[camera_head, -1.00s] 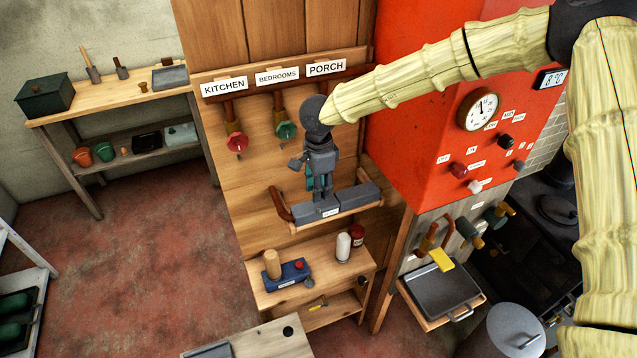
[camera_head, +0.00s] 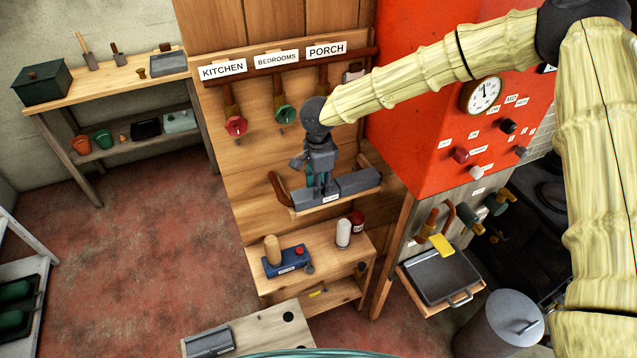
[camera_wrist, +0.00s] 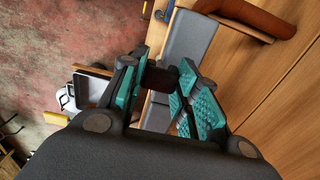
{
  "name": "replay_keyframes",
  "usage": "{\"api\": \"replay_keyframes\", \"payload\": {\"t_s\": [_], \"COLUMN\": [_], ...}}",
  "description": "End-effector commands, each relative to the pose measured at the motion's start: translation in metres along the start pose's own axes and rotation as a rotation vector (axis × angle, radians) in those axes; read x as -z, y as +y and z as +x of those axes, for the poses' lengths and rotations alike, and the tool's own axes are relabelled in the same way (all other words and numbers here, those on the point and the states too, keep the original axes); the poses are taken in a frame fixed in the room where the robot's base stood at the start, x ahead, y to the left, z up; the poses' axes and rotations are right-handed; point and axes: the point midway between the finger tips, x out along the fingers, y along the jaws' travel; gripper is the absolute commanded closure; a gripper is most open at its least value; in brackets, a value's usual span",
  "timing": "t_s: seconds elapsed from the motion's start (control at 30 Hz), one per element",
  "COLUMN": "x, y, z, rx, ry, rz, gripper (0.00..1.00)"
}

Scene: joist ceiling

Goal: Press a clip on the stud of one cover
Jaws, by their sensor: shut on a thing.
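My gripper (camera_head: 320,186) points down at the grey blocks (camera_head: 358,184) on the small wooden wall shelf. In the wrist view its teal finger pads (camera_wrist: 162,88) close around a small dark piece (camera_wrist: 161,77), perhaps a clip. Its shape is mostly hidden by the fingers. A long grey block (camera_wrist: 195,42) lies beyond and beneath the fingers in that view. I cannot tell whether the held piece touches it. A small label (camera_head: 330,198) on the shelf front is too small to read. No stud or cover can be made out for certain.
Hanging valves with a red wheel (camera_head: 236,126) and a green wheel (camera_head: 286,114) are above left. A curved brown handle (camera_head: 279,188) stands at the shelf's left end. A lower shelf holds a blue device (camera_head: 287,262) and a white jar (camera_head: 343,233). Red cabinet (camera_head: 420,125) at right.

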Motion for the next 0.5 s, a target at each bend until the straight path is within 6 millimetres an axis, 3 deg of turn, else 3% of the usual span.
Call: {"api": "replay_keyframes", "payload": {"t_s": [0.5], "x": [0.0], "y": [0.0001], "z": [0.004], "rx": [0.0], "ry": [0.0], "rz": [0.0], "gripper": [0.98]}}
